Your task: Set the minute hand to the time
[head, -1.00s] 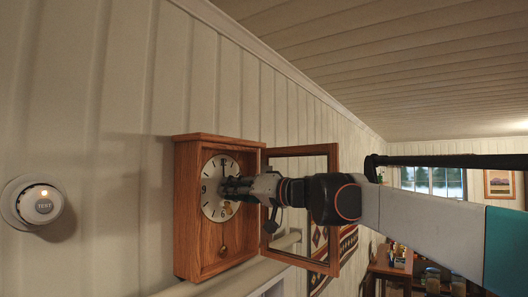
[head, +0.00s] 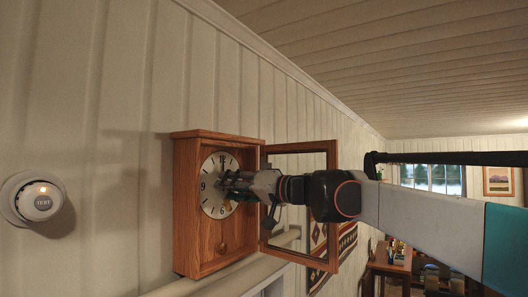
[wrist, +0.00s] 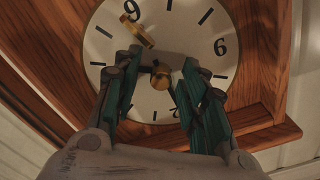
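The wall clock (head: 185,215) has a wooden case and a pale round dial (head: 213,203) with dark numerals and marks. Its glazed-style wooden door (head: 333,215) is swung open to the right. My gripper (head: 228,182) is in front of the dial, close to its centre. In the wrist view my gripper (wrist: 163,66) has its two fingers apart, with the brass hub (wrist: 160,78) showing between them. A brass piece (wrist: 135,30) shows beyond the left fingertip. I cannot tell whether either finger touches a hand. The minute hand is not clearly distinguishable.
The open door frame stands beside my arm. A brass pendulum (head: 222,247) hangs in the lower case. A round white device marked TEST (head: 41,202) is on the wall at left. A ledge (head: 225,283) runs below the clock.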

